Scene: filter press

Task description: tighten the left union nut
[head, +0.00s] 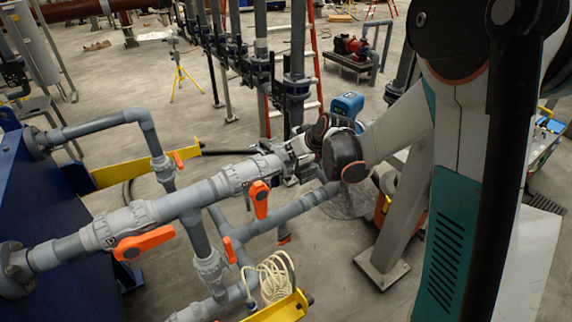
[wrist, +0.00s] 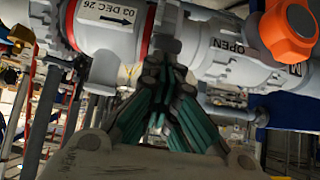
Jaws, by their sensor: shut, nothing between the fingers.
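A grey pipe run with ribbed union nuts crosses the left half of the head view. One ribbed nut (head: 238,177) is beside the upper orange-handled valve, and another (head: 98,234) is near the lower left valve. I cannot tell which is the left union nut. In the wrist view, a grey ribbed collar (wrist: 212,52) marked "OPEN" with an arrow lies right of my fingertips. My gripper (head: 297,148) is at the pipe's right end in the head view. In the wrist view my gripper (wrist: 164,58) is shut and empty, its tips close against the pipe; contact is unclear.
Orange valve handles (head: 260,198) and (head: 143,243) stick out from the pipe. A label reading "03 DEC 26" (wrist: 112,14) is left of the tips. A second grey pipe (head: 290,212) runs below. A yellow tray (head: 280,308) with coiled rope is at the bottom.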

